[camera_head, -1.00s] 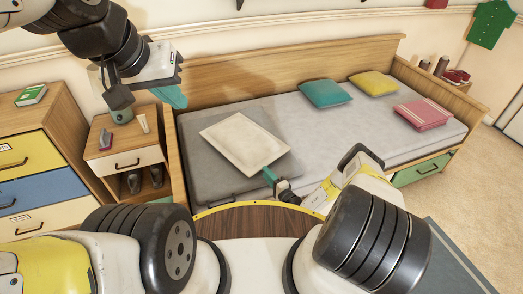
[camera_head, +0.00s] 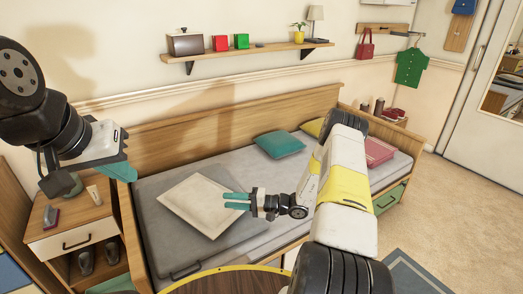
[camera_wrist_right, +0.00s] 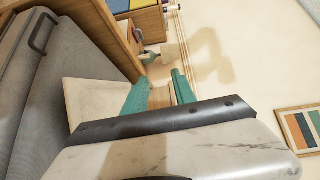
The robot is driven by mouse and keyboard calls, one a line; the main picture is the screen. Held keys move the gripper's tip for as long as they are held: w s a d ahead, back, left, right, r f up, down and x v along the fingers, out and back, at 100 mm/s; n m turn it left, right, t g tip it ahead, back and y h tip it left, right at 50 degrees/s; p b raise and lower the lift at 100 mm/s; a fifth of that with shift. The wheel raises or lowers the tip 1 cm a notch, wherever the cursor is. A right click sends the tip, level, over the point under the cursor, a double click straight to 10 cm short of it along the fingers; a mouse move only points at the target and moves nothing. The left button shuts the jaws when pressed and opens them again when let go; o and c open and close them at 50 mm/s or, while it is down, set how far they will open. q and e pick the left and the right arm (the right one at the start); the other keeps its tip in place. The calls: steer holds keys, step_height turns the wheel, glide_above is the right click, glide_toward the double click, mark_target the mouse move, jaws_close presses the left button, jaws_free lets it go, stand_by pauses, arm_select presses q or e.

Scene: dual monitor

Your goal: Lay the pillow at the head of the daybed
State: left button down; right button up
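The white pillow (camera_head: 190,208) lies flat on a grey folded cover (camera_head: 160,250) at the left end of the daybed (camera_head: 260,190). My right gripper (camera_head: 228,201) is at the pillow's right corner, with its teal fingertips overlapping that corner in the head view. In the right wrist view the two fingers (camera_wrist_right: 160,92) stand apart with nothing visible between them. The pillow (camera_wrist_right: 90,103) shows there to the left of the fingers. My left gripper (camera_head: 120,170) hangs above the nightstand at left, away from the pillow. Its finger gap is not visible.
A teal cushion (camera_head: 279,144), a yellow cushion (camera_head: 312,127) and a folded pink cloth (camera_head: 378,151) lie further right on the daybed. The nightstand (camera_head: 72,230) holds small items and stands against the daybed's left end. A wall shelf (camera_head: 250,50) runs above.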

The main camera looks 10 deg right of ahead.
steer(key=s+a+r+n+g+h, duration=0.1)
steer(key=s+r+n+g+h, duration=0.3)
steer(key=r, duration=0.7)
steer(key=s+a+r+n+g+h, duration=0.1)
steer(key=s+r+g+h, duration=0.15)
steer(key=s+r, duration=0.65)
steer(key=s+d+r+t+h, duration=0.3)
steer(key=s+d+r+h, duration=0.1)
steer(key=s+r, duration=0.3)
steer(key=s+d+r+t+h, duration=0.3)
steer(key=s+d+r, duration=0.2)
steer(key=s+r, duration=0.2)
steer(key=shift+s+d+r+m+h, duration=0.3)
steer(key=shift+d+r+h, duration=0.05)
steer(key=shift+r, duration=1.05)
